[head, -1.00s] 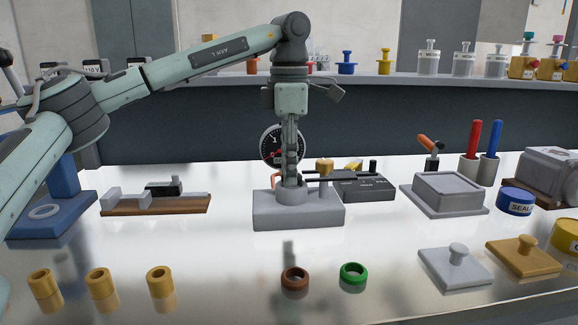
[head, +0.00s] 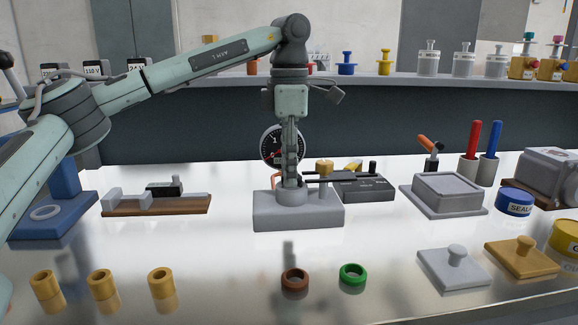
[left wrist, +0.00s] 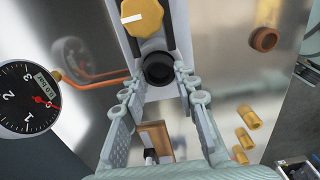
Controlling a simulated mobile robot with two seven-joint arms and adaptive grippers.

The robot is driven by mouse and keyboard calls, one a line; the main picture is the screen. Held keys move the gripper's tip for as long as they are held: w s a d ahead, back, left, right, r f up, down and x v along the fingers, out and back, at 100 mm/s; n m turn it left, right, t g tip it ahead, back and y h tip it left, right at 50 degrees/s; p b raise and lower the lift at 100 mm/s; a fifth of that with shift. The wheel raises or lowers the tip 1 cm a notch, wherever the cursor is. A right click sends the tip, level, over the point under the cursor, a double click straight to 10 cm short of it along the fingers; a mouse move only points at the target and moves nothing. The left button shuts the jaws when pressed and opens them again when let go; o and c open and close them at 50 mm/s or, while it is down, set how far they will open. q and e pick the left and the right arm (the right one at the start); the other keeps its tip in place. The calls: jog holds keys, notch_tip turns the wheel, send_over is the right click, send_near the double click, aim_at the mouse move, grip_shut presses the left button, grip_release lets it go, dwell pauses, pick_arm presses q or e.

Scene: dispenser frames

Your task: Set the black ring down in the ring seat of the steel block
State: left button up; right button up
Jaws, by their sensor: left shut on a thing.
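The grey steel block (head: 299,216) stands mid-table in the head view. Its round ring seat (head: 291,197) is on the left part of its top. My left gripper (head: 291,182) points straight down at that seat, with its fingertips right at its top. In the left wrist view the black ring (left wrist: 158,70) lies between the fingertips (left wrist: 163,82), and the gripper is shut on it. The head view hides the ring behind the fingers, so I cannot tell whether it rests fully in the seat. My right gripper is not in view.
A post with a brass-coloured knob (head: 324,166) rises on the block close right of my fingers; the knob (left wrist: 141,17) also shows in the wrist view. A dial gauge (head: 281,145) stands behind. A brown ring (head: 295,280) and green ring (head: 352,274) lie in front.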

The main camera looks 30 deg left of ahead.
pick_arm(q)
jog(key=o, duration=0.8)
jog(key=shift+r, duration=0.1)
jog(key=shift+r+p, duration=1.1)
jog(key=shift+r, duration=2.35)
